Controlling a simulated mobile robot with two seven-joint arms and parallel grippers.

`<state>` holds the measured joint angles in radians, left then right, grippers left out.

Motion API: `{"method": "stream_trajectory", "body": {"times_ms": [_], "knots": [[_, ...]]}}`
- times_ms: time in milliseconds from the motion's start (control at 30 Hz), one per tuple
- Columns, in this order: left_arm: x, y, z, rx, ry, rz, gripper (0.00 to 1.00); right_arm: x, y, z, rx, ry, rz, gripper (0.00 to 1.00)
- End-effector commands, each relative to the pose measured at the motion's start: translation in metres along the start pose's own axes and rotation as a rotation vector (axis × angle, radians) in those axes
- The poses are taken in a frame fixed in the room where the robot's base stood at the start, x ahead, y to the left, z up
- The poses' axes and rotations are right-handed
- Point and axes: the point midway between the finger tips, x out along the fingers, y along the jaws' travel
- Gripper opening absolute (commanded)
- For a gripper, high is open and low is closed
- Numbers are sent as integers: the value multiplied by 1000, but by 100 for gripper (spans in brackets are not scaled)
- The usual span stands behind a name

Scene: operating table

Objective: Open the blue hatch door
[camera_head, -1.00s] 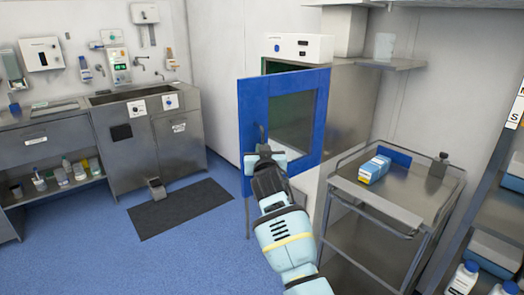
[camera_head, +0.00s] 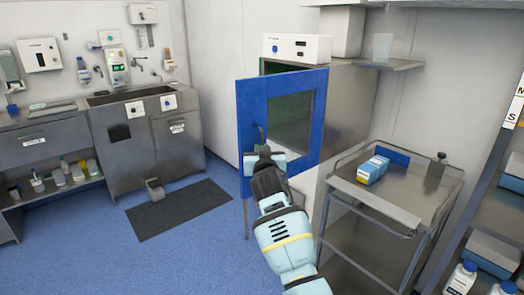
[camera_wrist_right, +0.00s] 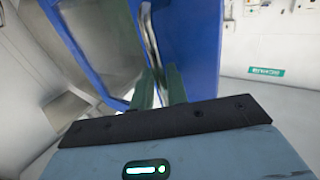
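The blue hatch door (camera_head: 248,147) has a dark window and stands partly open, swung out from the steel hatch box. Its metal handle (camera_head: 262,134) is on the left side of the door. My right gripper (camera_head: 263,150) is at the lower part of the handle. In the right wrist view, the handle (camera_wrist_right: 151,40) runs down between the two dark green fingers of my right gripper (camera_wrist_right: 159,85), which look closed around it. The fingertips are small and partly hidden in the head view. My left gripper is not in view.
A steel trolley (camera_head: 385,213) with a blue-white box (camera_head: 373,169) stands right of the door. A steel sink unit (camera_head: 150,135) and a dark floor mat (camera_head: 180,208) are at the left. The blue floor (camera_head: 190,255) left of my arm is clear.

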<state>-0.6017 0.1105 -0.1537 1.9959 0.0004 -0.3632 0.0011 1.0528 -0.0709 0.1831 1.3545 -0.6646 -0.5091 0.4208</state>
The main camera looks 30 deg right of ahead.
Motion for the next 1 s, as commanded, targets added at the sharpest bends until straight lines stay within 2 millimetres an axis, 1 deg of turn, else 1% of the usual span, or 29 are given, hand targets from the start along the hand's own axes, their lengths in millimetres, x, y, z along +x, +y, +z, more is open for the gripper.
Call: {"method": "stream_trajectory", "body": {"times_ms": [167, 400, 600, 800, 1000], "knots": [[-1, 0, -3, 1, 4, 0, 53, -13, -1, 0, 1, 1, -2, 15], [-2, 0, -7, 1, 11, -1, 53, -45, -1, 0, 1, 0, -1, 15], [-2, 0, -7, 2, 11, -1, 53, -67, 0, 0, 0, 0, 0, 15], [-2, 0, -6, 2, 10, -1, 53, -77, 0, 0, 0, 1, 0, 15], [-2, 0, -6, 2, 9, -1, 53, -78, 0, 0, 0, 1, 0, 15]]}}
